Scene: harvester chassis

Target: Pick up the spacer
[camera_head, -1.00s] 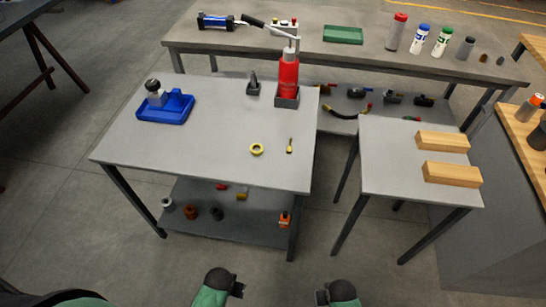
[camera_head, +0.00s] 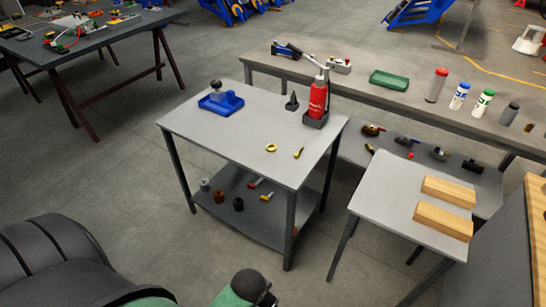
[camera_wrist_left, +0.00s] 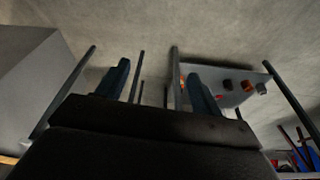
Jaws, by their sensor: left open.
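I cannot tell for sure which piece is the spacer. A yellow ring (camera_head: 271,147) lies flat near the front of the grey table's top (camera_head: 235,135). Small cylindrical pieces stand on that table's lower shelf: a pale one (camera_head: 204,184), a reddish-brown one (camera_head: 218,196) and a black one (camera_head: 238,204). Small pieces also show on a shelf in the left wrist view (camera_wrist_left: 246,86). My left gripper (camera_wrist_left: 158,88) is open with nothing between its fingers, apart from all these pieces. Its wrist shows at the bottom of the head view. My right gripper is out of view.
A blue holder (camera_head: 221,103), a red press-like tool (camera_head: 318,102) and a small yellow tool (camera_head: 298,153) share the table top. A side table with wooden blocks (camera_head: 443,219) stands right. A long bench (camera_head: 400,98) stands behind.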

